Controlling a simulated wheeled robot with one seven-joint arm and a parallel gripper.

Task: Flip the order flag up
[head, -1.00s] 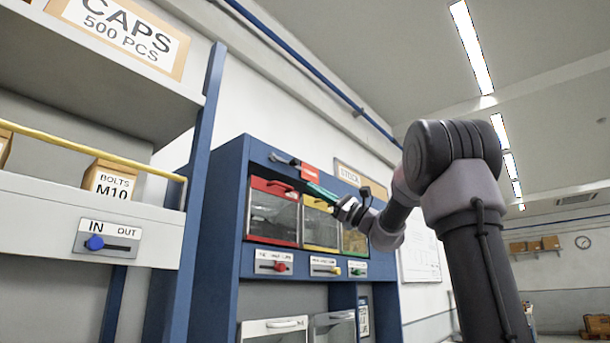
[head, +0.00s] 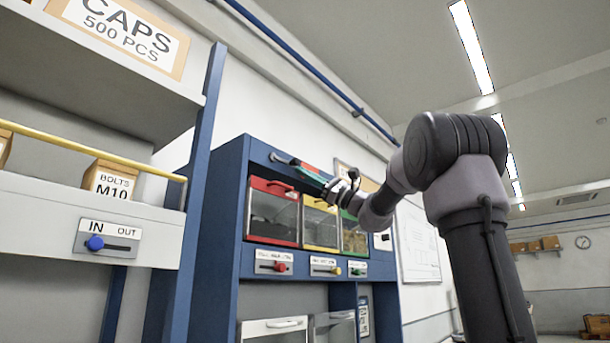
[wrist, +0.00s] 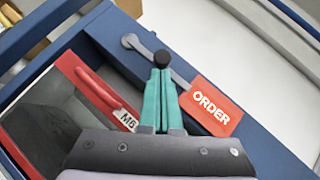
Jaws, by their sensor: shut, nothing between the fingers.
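The order flag is a red plate lettered ORDER (wrist: 211,105) on a grey arm with its pivot at the left and a black knob (wrist: 162,58). It is mounted on the blue top rail of the cabinet. In the head view the flag (head: 312,168) lies along the rail, partly hidden by my gripper (head: 297,164). In the wrist view my gripper (wrist: 161,76) has its teal fingers shut and empty. Their tips are right at the black knob, overlapping it in the picture; I cannot tell whether they touch it.
Below the rail are a red-framed bin (head: 272,212), a yellow-framed bin (head: 320,224) and a green one, with coloured sliders beneath. A blue post (head: 202,150) and a shelf with an IN/OUT slider (head: 108,242) stand at the left.

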